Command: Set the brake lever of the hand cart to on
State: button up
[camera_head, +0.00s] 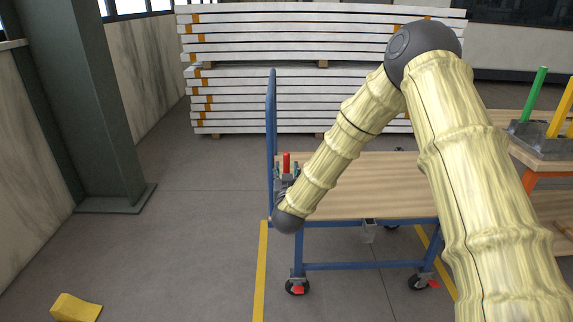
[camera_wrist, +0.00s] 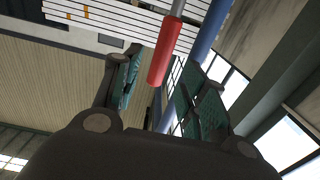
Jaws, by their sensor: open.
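The hand cart (camera_head: 375,195) has a wooden deck, a blue frame and a tall blue handle bar (camera_head: 271,110) at its left end. A red-gripped brake lever (camera_head: 286,162) stands upright near the base of that bar. In the wrist view the lever's red grip (camera_wrist: 165,50) lies between the finger pads, with its grey shaft running out at the top. My gripper (camera_wrist: 163,72) is open around the grip, and I cannot tell whether either pad touches it. In the head view my gripper (camera_head: 287,178) is small and partly hidden behind my wrist.
Stacked white panels (camera_head: 325,95) stand behind the cart. A dark green column (camera_head: 115,110) is at left. A wooden table with green and yellow posts (camera_head: 541,95) is at right. A yellow block (camera_head: 76,307) lies at lower left. The floor left of the cart is clear.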

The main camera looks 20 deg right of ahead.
aim_at(287, 165)
jog(key=shift+x, duration=3)
jog(key=shift+f, duration=0.1)
jog(key=shift+c, duration=0.2)
grip_shut()
